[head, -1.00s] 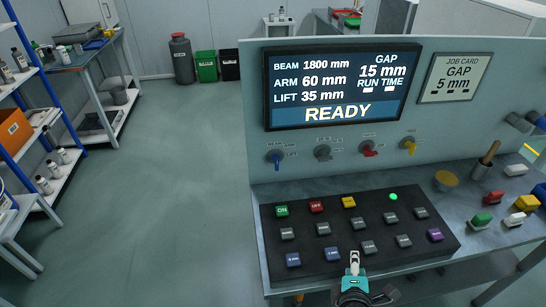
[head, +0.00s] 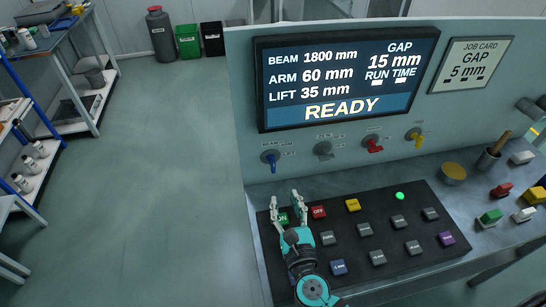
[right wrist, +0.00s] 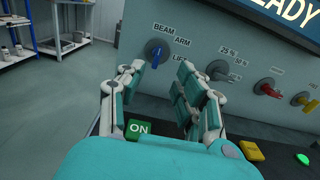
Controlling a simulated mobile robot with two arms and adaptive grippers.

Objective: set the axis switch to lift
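The axis switch is a blue knob (head: 271,160) at the left end of the panel's row of knobs. It also shows in the right wrist view (right wrist: 157,53), with BEAM, ARM and LIFT printed around its right side. Its blue handle points roughly downward; I cannot tell exactly which label it marks. My right gripper (head: 288,203) is above the left part of the button box, below and apart from the switch. Its two fingers (right wrist: 160,85) are spread and empty, with the switch showing beyond the gap. My left gripper is out of view.
The screen (head: 345,78) reads BEAM 1800, ARM 60, LIFT 35 mm and READY. Grey (head: 323,150), red (head: 373,145) and yellow (head: 414,135) knobs sit to the right. The button box (head: 440,215) lies below; its green ON button (right wrist: 139,129) is under my fingers.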

